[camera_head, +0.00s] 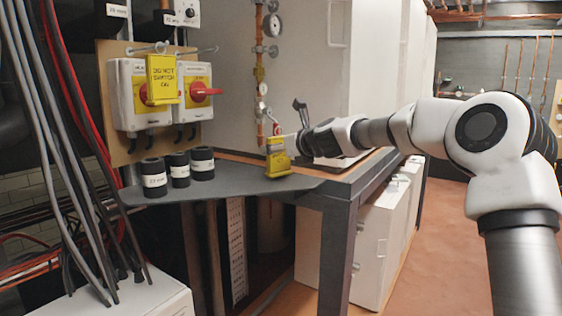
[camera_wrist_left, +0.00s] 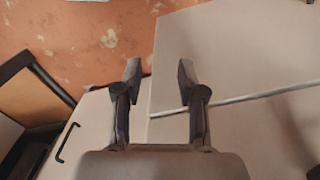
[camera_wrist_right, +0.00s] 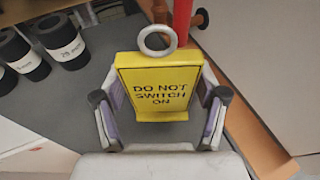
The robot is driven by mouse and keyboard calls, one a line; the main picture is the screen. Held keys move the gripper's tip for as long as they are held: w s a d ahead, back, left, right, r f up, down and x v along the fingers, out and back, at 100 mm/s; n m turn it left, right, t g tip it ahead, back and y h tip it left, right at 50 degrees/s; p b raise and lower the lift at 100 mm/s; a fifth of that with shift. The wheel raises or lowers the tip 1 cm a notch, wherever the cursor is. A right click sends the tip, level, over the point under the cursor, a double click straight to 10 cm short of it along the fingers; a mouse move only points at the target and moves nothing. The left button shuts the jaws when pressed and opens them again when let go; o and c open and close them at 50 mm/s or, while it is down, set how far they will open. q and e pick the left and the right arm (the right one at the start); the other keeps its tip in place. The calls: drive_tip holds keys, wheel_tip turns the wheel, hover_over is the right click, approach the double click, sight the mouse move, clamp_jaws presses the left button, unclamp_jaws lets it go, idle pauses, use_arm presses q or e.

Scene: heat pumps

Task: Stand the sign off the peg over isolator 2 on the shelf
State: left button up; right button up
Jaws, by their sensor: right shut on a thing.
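A yellow sign (camera_wrist_right: 156,85) with a grey ring on top reads "DO NOT SWITCH ON" in the right wrist view. My right gripper (camera_wrist_right: 160,108) is shut on its sides. In the head view this sign (camera_head: 278,158) is upright at the right end of the dark grey shelf (camera_head: 235,188); I cannot tell whether its foot touches. Another yellow sign (camera_head: 162,80) hangs from the left peg, covering part of the left isolator (camera_head: 127,90). The peg (camera_head: 207,50) over the right isolator (camera_head: 195,78) is bare. My left gripper (camera_wrist_left: 157,80) is open and empty.
Several black rolls with white labels (camera_head: 180,168) stand on the shelf's left part; bare shelf lies between them and the held sign. A red pipe or handle (camera_wrist_right: 182,22) is close behind the sign. Cables (camera_head: 60,150) hang at the left.

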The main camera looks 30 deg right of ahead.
drive_tip(key=shift+w+d+f, duration=0.15)
drive_tip(key=shift+d+f, duration=0.05)
drive_tip(key=shift+f, duration=0.5)
drive_tip(key=shift+d+r, duration=0.1)
drive_tip(key=shift+d, duration=0.05)
drive_tip(key=shift+c, duration=0.3)
drive_tip(key=shift+s+a+r, duration=0.15)
drive_tip(key=shift+s+a, duration=0.05)
drive_tip(key=o, duration=0.9)
drive_tip(key=shift+w+d+f, duration=0.1)
drive_tip(key=shift+f, duration=0.2)
use_arm(q)
drive_tip(key=shift+w+d+f, duration=0.15)
drive_tip(key=shift+d+f, duration=0.05)
drive_tip(key=shift+f, duration=0.45)
use_arm(e)
drive_tip(key=shift+r, duration=0.1)
